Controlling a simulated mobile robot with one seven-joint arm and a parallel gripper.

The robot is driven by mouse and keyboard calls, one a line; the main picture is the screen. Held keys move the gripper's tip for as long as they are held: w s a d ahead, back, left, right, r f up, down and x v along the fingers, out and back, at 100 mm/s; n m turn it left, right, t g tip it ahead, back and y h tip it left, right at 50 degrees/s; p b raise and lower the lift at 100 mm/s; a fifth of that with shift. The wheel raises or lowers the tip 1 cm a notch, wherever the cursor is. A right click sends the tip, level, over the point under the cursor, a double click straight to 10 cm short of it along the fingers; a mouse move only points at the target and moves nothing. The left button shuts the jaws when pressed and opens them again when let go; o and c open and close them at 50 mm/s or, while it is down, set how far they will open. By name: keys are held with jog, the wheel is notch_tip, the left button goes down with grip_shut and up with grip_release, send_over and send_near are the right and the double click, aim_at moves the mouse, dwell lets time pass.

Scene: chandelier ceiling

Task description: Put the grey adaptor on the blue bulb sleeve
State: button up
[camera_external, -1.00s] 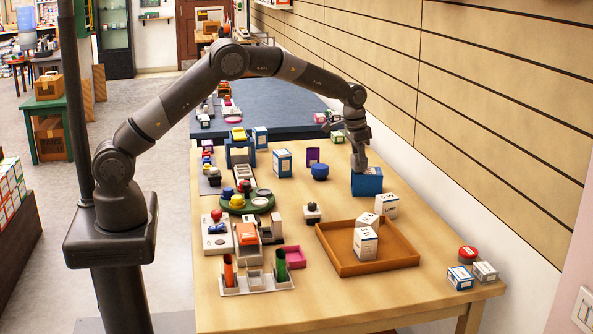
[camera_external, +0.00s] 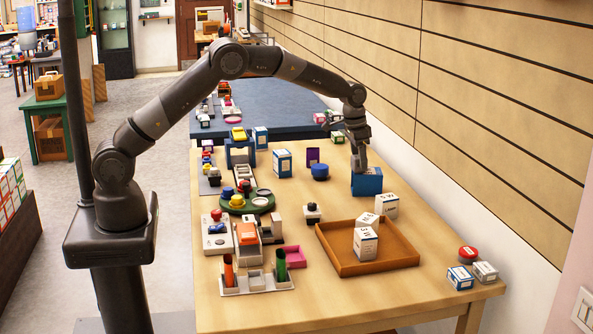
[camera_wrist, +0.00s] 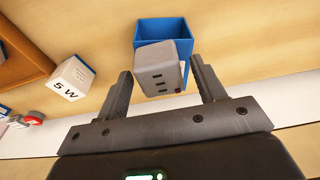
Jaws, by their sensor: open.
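A grey block with dark slots and a small red spot, seemingly the grey adaptor (camera_wrist: 157,80), shows in the wrist view at the near side of an open blue bin (camera_wrist: 176,31). Part of it overlaps the bin; I cannot tell how deep it sits. My gripper (camera_wrist: 162,68) is open, with one finger on each side of the block and gaps visible. In the external view my gripper (camera_external: 360,165) points down at the blue bin (camera_external: 369,185), and the adaptor is hidden. A white box with blue bands (camera_external: 283,163) stands left of the bin; I cannot tell which blue-marked box is the sleeve.
A brown tray (camera_external: 402,257) with white boxes lies nearer the camera. A white box (camera_external: 387,206) stands close to the bin, and a "5 W" box (camera_wrist: 71,78) shows in the wrist view. More blue-marked boxes (camera_external: 460,278) are at the front right.

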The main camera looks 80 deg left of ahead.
aim_at(353, 157)
notch_tip(353, 157, up, 12)
jog(key=s, duration=0.2)
jog(key=s+d+r+t, duration=0.1)
jog(key=s+d+r, duration=0.2)
jog(key=s+r, duration=0.65)
jog(key=s+d+r+t, duration=0.1)
jog(key=s+d+r, duration=0.1)
jog(key=s, duration=0.5)
jog(key=s+d+r, duration=0.1)
jog(key=s+r, duration=0.1)
jog(key=s, duration=0.6)
jog(key=s+d+f+t, duration=0.1)
jog(key=s+f, duration=0.2)
jog(key=s, duration=0.8)
jog(key=s+d+f, duration=0.2)
jog(key=s+f, duration=0.1)
jog(key=s, duration=0.9)
jog(key=shift+d+t, duration=0.25)
jog(key=shift+t, duration=0.15)
jog(key=shift+o, duration=0.4)
